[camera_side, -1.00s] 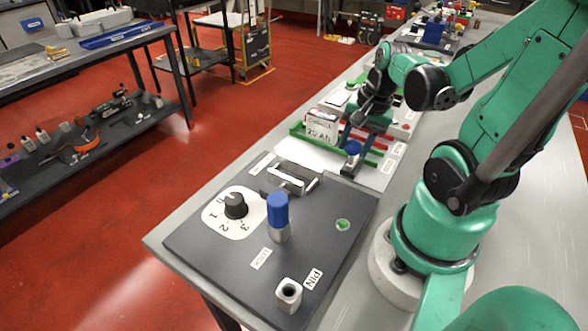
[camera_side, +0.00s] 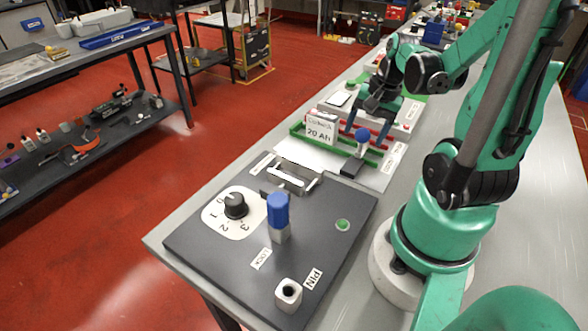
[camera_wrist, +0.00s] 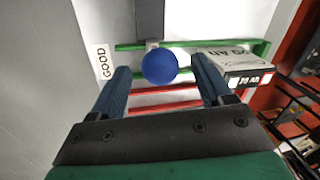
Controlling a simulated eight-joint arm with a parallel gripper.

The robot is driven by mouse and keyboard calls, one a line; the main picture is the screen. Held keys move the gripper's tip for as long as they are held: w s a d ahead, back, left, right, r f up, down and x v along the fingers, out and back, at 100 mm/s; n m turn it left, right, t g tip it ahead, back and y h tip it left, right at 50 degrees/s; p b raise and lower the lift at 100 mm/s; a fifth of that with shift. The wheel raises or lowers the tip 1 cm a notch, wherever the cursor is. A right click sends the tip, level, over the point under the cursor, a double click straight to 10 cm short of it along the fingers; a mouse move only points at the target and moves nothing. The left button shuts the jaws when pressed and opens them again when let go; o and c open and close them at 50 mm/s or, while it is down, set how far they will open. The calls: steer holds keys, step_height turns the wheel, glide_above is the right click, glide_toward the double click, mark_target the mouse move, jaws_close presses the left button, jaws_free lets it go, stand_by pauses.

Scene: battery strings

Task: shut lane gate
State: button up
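The lane gate has a blue ball knob (camera_side: 361,135) on a short metal stalk and a dark base bar (camera_side: 352,168), at the near end of the green-railed lane. My gripper (camera_side: 368,130) is open, with its two blue fingers spread around the knob's position. In the wrist view the knob (camera_wrist: 160,67) shows between the open fingers, with a visible gap on each side. The dark bar (camera_wrist: 150,20) runs from the knob to the top edge there. A white box marked 20 Ah (camera_side: 320,128) stands at the green rails (camera_side: 298,131); the wrist view shows it right of the fingers.
A dark panel (camera_side: 190,240) in front carries a dial (camera_side: 235,205), a blue-capped lock plug (camera_side: 278,212), a PIN socket (camera_side: 288,294) and a metal handle (camera_side: 290,177). Red rails (camera_wrist: 150,97) lie beyond the green ones.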

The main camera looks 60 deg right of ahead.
steer(key=shift+s+d+r, duration=0.1)
steer(key=shift+s+r, duration=0.1)
steer(key=shift+r, duration=0.7)
steer(key=shift+s+a+r, duration=0.1)
steer(key=shift+s+r, duration=0.05)
steer(key=shift+r, duration=0.8)
steer(key=shift+s+d+r, duration=0.1)
steer(key=shift+s+r, duration=0.1)
steer(key=shift+r, duration=0.7)
steer(key=w+a+r+n+t, duration=0.1)
steer(key=w+a+n+t, duration=0.1)
steer(key=w+a+n, duration=0.3)
steer(key=w+a+r+n+t, duration=0.1)
steer(key=w+a+n+t, duration=0.2)
steer(key=a+n, duration=0.7)
steer(key=w+a, duration=0.1)
steer(key=a, duration=0.2)
steer(key=shift+w+a+r+n, duration=0.15)
steer(key=shift+w+a+n, duration=0.15)
steer(key=shift+w+n, duration=0.1)
